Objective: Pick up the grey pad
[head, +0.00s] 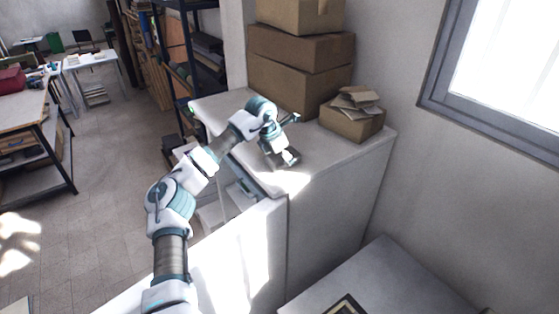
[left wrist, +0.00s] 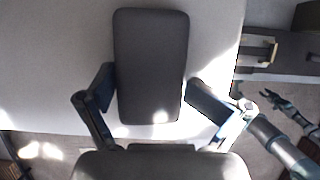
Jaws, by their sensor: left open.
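The grey pad (left wrist: 151,66) is a dark, flat rectangle with rounded corners. In the left wrist view it lies on a pale top, its long side running away from the gripper. My left gripper (left wrist: 147,102) is open, with one finger on each side of the pad's near half. The left finger looks very close to the pad's edge; I cannot tell whether either finger touches it. In the head view my left gripper (head: 285,140) is over the white cabinet top (head: 220,104), and I cannot make out the pad clearly there. My right gripper seems to show small at the right of the left wrist view (left wrist: 283,105).
Stacked cardboard boxes (head: 300,48) stand at the back of the cabinet top. A smaller box (head: 352,122) with flat pieces on it stands at the right. A window (head: 505,70) is in the right wall. A lower white surface (head: 400,275) lies in front.

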